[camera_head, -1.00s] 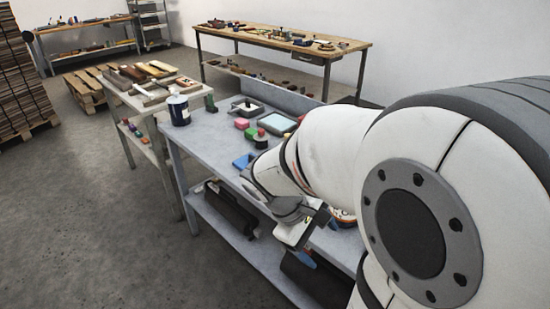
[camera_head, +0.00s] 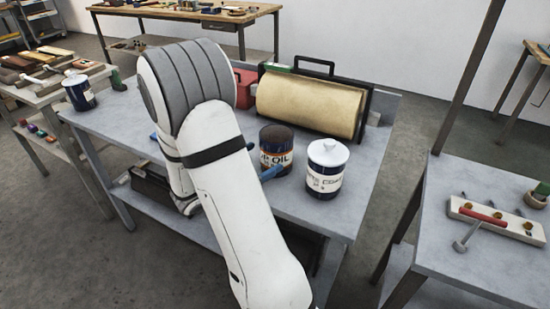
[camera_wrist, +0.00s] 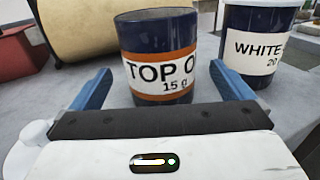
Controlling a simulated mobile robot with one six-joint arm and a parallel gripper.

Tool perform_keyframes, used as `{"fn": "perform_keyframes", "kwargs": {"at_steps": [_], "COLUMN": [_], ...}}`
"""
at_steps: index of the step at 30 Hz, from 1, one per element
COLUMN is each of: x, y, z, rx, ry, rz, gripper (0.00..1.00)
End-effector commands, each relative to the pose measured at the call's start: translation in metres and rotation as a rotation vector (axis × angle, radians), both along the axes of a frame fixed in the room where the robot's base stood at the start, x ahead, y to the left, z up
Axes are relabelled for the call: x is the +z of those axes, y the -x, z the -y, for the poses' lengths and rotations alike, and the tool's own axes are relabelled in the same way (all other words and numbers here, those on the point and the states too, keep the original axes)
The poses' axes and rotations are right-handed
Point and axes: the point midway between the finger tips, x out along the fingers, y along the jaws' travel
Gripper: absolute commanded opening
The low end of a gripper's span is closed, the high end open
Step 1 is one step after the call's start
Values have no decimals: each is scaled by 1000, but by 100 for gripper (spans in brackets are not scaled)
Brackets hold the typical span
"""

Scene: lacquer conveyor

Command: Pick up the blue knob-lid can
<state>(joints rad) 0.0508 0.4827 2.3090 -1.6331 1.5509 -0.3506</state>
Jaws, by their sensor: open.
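A dark blue can with a white knob lid (camera_head: 325,180) and a white label stands upright near the right end of the grey bench. In the wrist view its labelled body (camera_wrist: 258,45) is at the upper right, beyond the right finger, its lid mostly cut off. A dark can with orange bands and a "TOP OIL" label (camera_head: 275,142) stands just left of it. My gripper (camera_wrist: 160,85) is open, its blue fingers pointing at this oil can (camera_wrist: 158,62), which appears between or just beyond them. Another dark blue can with a pale lid (camera_head: 80,92) stands at the bench's far left.
Behind the cans lies a large tan roll (camera_head: 310,103) in a dark frame, with a red box (camera_head: 243,90) beside it. A separate table (camera_head: 470,240) on the right holds a white strip and a red-handled tool. Bench surface right of the knob-lid can is clear.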

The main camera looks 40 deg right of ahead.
Motion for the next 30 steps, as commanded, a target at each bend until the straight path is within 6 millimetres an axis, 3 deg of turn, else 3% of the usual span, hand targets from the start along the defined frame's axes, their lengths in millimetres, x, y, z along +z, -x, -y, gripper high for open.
{"fn": "perform_keyframes", "kwargs": {"at_steps": [10, 20, 30], "x": [-1, -1, -1], "y": [3, 2, 2], "z": [47, 55, 55], "rx": [-5, -2, -3], "ry": [-2, -2, -2], "rz": [2, 1, 1], "gripper": [100, 100, 73]}}
